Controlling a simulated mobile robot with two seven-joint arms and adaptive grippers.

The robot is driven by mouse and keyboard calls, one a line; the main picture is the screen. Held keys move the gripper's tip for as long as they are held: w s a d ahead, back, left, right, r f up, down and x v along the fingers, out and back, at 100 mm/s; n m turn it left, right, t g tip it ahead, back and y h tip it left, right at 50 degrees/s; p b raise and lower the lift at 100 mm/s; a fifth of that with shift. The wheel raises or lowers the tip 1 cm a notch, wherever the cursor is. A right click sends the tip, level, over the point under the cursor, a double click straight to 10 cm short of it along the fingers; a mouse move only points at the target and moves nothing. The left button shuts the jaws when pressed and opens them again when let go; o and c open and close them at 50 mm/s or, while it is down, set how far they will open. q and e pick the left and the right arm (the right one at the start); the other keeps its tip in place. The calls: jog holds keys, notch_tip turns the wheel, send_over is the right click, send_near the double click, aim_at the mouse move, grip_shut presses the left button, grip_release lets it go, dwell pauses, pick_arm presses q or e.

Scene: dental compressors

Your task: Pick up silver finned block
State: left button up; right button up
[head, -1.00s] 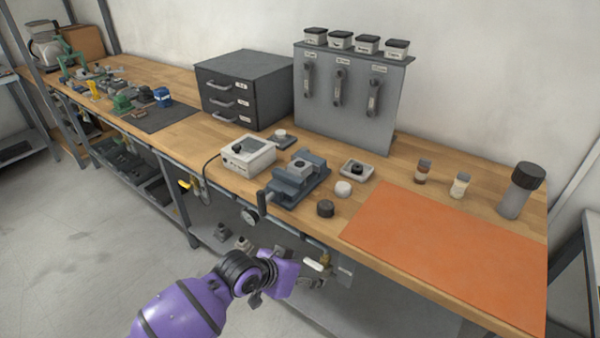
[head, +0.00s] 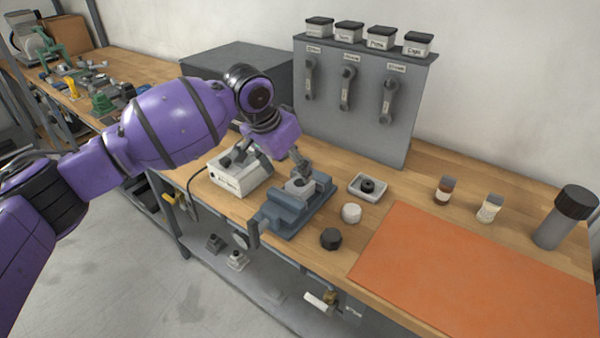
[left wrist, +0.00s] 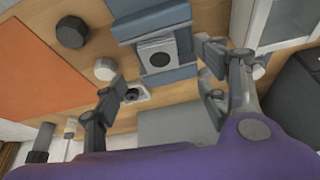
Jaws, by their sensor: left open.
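A small silver-grey block with a round dark centre, which looks like the silver finned block (head: 299,187), sits in the jaws of the blue-grey vise (head: 283,216). My left gripper (head: 268,163) is open and empty above the vise and the white box. In the left wrist view its fingertips (left wrist: 162,70) lie on either side of the block, apart from it. My right gripper is not in view.
A white box (head: 228,182) stands left of the vise. A grey tray (head: 356,190), a white knob (head: 351,213) and a black knob (head: 331,238) are to its right. An upright grey panel (head: 330,120) stands behind. The orange mat (head: 470,265) is clear.

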aim_at(300, 182)
pick_arm(q)
jog(key=shift+x, duration=1.1)
jog(key=shift+w+d+f, duration=0.1)
jog(key=shift+d+f, duration=0.05)
jog(key=shift+f, duration=0.2)
jog(key=x, duration=0.3)
jog(key=shift+w+d+f, duration=0.15)
jog(key=shift+d+f, duration=0.05)
jog(key=shift+f, duration=0.05)
jog(key=shift+w+f, duration=0.1)
jog(key=shift+f, duration=0.15)
jog(key=c, duration=1.4)
jog(key=shift+c, duration=0.4)
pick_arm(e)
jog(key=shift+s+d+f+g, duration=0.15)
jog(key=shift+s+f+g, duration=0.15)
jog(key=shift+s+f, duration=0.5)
pick_arm(q)
jog(key=shift+r, duration=0.1)
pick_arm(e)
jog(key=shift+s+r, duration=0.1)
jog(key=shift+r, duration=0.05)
